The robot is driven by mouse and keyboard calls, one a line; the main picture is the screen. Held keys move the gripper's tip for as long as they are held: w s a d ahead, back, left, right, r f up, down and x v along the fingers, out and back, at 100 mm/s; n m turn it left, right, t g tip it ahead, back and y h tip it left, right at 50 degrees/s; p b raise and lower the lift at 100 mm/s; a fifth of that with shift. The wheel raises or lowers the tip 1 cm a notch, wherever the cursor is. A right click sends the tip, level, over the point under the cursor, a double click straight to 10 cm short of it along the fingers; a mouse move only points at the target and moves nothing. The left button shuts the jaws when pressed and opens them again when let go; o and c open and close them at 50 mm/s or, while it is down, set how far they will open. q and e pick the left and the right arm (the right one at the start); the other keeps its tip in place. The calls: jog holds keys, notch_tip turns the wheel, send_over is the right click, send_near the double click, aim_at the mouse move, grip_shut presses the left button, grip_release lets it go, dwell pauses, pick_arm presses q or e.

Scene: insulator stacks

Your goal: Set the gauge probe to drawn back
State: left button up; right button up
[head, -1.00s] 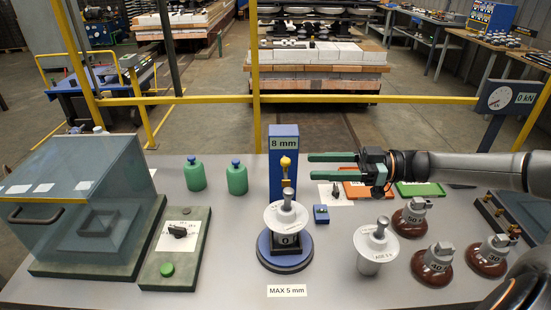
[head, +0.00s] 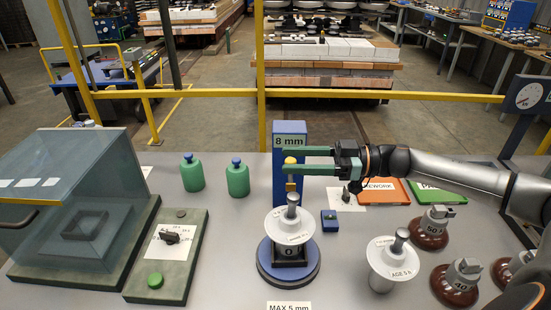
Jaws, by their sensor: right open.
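The gauge is a blue post (head: 290,141) with an 8 mm readout, on a round dark blue base (head: 289,277). Its probe has a yellow knob (head: 290,161) in front of the post, above a white-disc insulator (head: 290,223) on the base. My right gripper (head: 285,160) has long green fingers pointing left, one above and one below the knob in the picture. The fingers are open and spaced apart. Whether they touch the knob I cannot tell. My left gripper is not in view.
Another white-disc insulator (head: 394,259) and several brown ones (head: 433,229) stand right. A small blue block (head: 330,221) lies near the base. Two green bottles (head: 192,173) stand left, beyond a switch panel (head: 167,260) and a glass-covered box (head: 70,205).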

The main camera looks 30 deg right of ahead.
jog(key=x, duration=0.4)
jog(key=shift+w+a, duration=0.1)
jog(key=shift+a, duration=0.05)
grip_shut()
dwell(0.4)
jog(key=shift+p, duration=0.3)
dwell(0.7)
